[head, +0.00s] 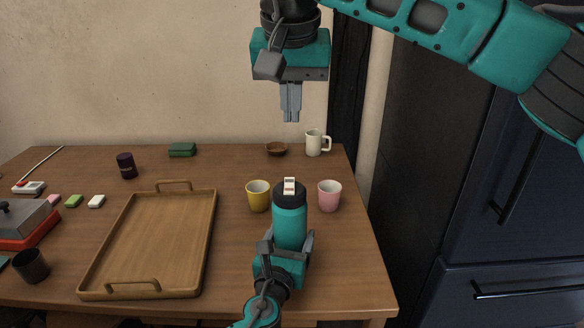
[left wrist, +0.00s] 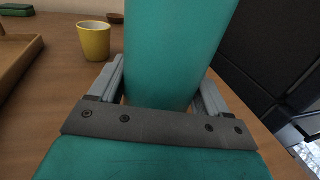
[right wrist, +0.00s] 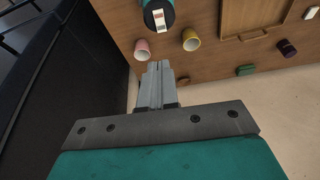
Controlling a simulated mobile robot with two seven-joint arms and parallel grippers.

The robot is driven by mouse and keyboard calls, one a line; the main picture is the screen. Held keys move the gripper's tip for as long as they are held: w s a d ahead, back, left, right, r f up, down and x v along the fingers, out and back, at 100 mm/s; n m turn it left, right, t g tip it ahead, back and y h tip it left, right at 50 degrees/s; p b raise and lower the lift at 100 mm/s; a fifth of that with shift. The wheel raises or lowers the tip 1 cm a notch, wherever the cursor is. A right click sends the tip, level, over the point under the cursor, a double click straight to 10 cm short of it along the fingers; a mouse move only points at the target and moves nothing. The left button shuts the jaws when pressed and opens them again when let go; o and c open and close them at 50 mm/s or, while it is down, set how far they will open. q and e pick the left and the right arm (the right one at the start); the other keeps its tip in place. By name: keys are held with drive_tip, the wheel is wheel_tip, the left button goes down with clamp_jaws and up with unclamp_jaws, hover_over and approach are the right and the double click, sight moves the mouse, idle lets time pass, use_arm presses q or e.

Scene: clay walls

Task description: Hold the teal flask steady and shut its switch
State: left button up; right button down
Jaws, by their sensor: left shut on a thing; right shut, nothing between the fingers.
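The teal flask (head: 290,222) stands upright near the front right of the table, with a dark lid. On its lid is a small white switch (head: 290,186) with a reddish mark; the switch also shows in the right wrist view (right wrist: 159,20). My left gripper (head: 287,245) is shut around the flask's body, which fills the left wrist view (left wrist: 175,50). My right gripper (head: 290,118) hangs pointing down above the back of the table, higher than the flask and behind it. Its fingers are shut and empty, also in the right wrist view (right wrist: 157,68). I cannot tell the switch's position.
A yellow cup (head: 258,196) and a pink cup (head: 329,195) flank the flask closely. A wooden tray (head: 212,215) lies to the left. A white mug (head: 313,143) and brown bowl (head: 277,149) stand at the back. A dark fridge (head: 520,220) is at right.

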sight(292, 180)
idle(0.4)
drive_tip(key=x, duration=1.4)
drive_tip(key=shift+s+f, duration=0.1)
drive_tip(key=shift+s, duration=0.3)
